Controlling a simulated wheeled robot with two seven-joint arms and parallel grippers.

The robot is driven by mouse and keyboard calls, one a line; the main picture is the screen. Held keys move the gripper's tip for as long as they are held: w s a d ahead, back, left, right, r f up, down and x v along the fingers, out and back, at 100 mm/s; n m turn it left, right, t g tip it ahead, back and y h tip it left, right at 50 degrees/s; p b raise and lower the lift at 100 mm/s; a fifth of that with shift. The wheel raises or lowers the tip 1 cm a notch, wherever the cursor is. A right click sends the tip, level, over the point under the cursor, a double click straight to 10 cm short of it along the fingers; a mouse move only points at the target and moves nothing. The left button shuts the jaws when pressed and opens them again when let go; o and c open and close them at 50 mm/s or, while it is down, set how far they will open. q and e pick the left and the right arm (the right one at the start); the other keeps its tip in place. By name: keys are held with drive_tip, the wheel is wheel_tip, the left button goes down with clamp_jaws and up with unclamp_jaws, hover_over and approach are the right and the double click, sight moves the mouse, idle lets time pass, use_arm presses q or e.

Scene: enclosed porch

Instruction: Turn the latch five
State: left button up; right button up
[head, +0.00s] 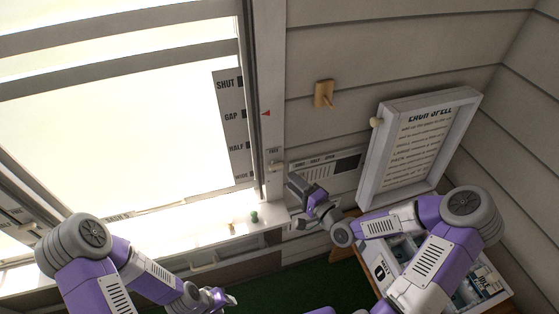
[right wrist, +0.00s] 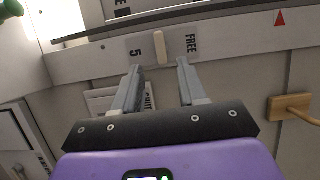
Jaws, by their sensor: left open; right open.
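Latch five is a small cream bar (right wrist: 162,46) on a pale plate between the labels "5" and "FREE" in the right wrist view. It points across the plate, roughly upright in that picture. In the head view the latch (head: 277,166) sits low on the window's right frame. My right gripper (right wrist: 158,68) is open, its two fingertips just below the latch and either side of its line, apparently not touching it. In the head view my right gripper (head: 293,180) is beside the latch, at lower right. My left gripper (head: 232,299) is open, low in the head view, away from the latch.
A scale strip (head: 230,120) reading SHUT, GAP, HALF, and a lowest label runs beside the window. A wooden peg (head: 324,95) and a framed sign (head: 377,165) are on the wall. A box (head: 384,291) stands lower right.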

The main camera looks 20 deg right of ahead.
sight(278, 169)
drive_tip(key=x, duration=0.7)
drive_tip(key=shift+w+p, duration=0.2)
drive_tip(key=shift+p, duration=0.1)
clamp_jaws()
